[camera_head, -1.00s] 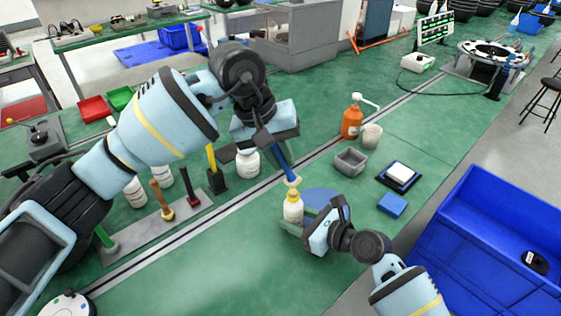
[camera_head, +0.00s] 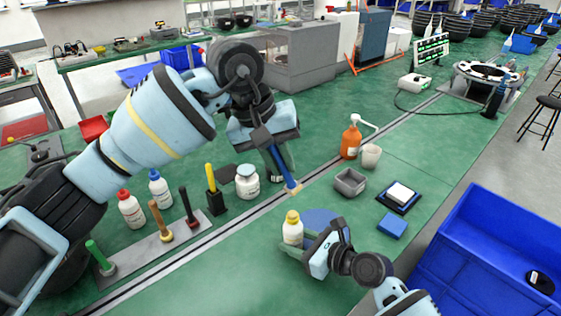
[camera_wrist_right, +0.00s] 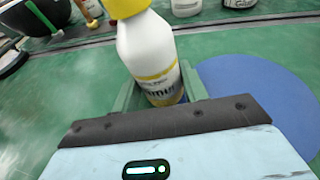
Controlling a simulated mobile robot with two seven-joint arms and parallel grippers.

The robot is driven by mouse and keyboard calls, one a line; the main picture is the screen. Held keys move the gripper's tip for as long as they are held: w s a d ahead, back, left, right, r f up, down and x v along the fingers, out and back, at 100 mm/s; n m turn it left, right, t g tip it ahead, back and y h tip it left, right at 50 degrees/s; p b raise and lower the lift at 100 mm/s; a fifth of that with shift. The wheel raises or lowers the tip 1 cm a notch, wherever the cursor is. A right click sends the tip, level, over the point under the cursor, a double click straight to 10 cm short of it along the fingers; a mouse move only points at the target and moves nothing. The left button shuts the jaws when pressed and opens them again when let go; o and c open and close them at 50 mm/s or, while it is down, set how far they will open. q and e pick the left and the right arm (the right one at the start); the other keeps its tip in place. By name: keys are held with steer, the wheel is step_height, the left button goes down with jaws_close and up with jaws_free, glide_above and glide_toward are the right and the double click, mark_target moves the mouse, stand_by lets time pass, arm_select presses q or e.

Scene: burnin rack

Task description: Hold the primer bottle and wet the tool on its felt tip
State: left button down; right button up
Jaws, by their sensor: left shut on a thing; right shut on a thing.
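The primer bottle (camera_head: 292,232) is white with a yellow top and stands upright. My right gripper (camera_head: 308,246) is shut around its lower body, at the blue disc. In the right wrist view the bottle (camera_wrist_right: 150,55) sits between my green fingers, and its top is cut off by the frame edge, so the felt tip is not clear there. My left gripper (camera_head: 264,140) is shut on the blue handle of a tool (camera_head: 280,165). The tool points down, its small pale end (camera_head: 293,188) just above the bottle's yellow top, with a visible gap.
A rack of handled tools (camera_head: 160,240) and several white bottles stand at the left. An orange pump bottle (camera_head: 350,140), a pale cup (camera_head: 371,156), a grey tray (camera_head: 349,182) and a blue block (camera_head: 392,225) are to the right. A blue disc (camera_head: 325,219) lies beside the bottle.

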steer(key=shift+f, duration=0.15)
steer(key=o, duration=0.8)
steer(key=shift+o, duration=0.2)
steer(key=v, duration=1.2)
steer(key=shift+s, duration=0.1)
